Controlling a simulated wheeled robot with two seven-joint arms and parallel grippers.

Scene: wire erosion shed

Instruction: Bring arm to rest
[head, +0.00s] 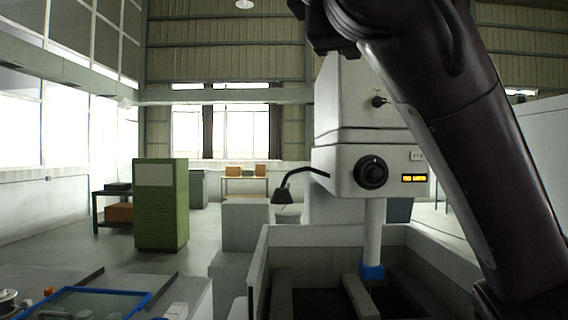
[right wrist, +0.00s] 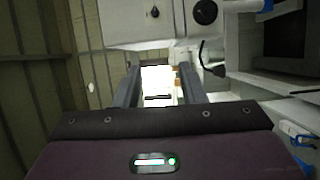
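My right arm (head: 455,120) rises from the lower right of the head view to the top centre, large and close to the camera. Its far end is cut off by the top edge, so its fingertips do not show there. In the right wrist view my right gripper (right wrist: 161,80) has its two grey fingers apart, with nothing between them. Bright window light shows through the gap. My left arm and gripper are in neither view.
A white erosion machine (head: 345,165) with a black knob stands behind my right arm, above an open tank (head: 300,237). A bench with a blue-framed panel (head: 95,303) is at lower left. A green cabinet (head: 160,205) stands farther back. Floor between is open.

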